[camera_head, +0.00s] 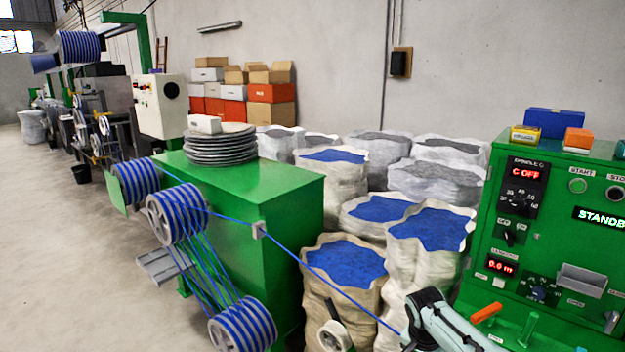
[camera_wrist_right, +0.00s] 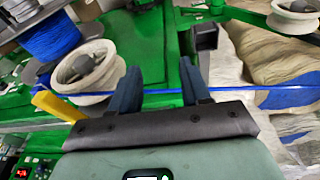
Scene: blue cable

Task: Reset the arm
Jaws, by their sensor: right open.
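The blue cable (camera_head: 330,282) runs from the blue-and-white striped reels (camera_head: 178,213) through a small guide on the green cabinet, down to the right, to my pale arm at the bottom. My right gripper (camera_wrist_right: 160,82) shows in the right wrist view with its two dark fingers apart. The cable (camera_wrist_right: 250,93) passes across the picture at the fingers; I cannot tell whether it touches them. Its stretch right at the fingers is partly hidden. My left gripper is not in view.
A green control panel (camera_head: 545,235) with knobs and an orange lever (camera_head: 486,313) stands close right of my arm. Sacks of blue granules (camera_head: 342,262) stand behind. A pale pulley (camera_wrist_right: 85,70) is close to the left finger. Open floor lies at the far left.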

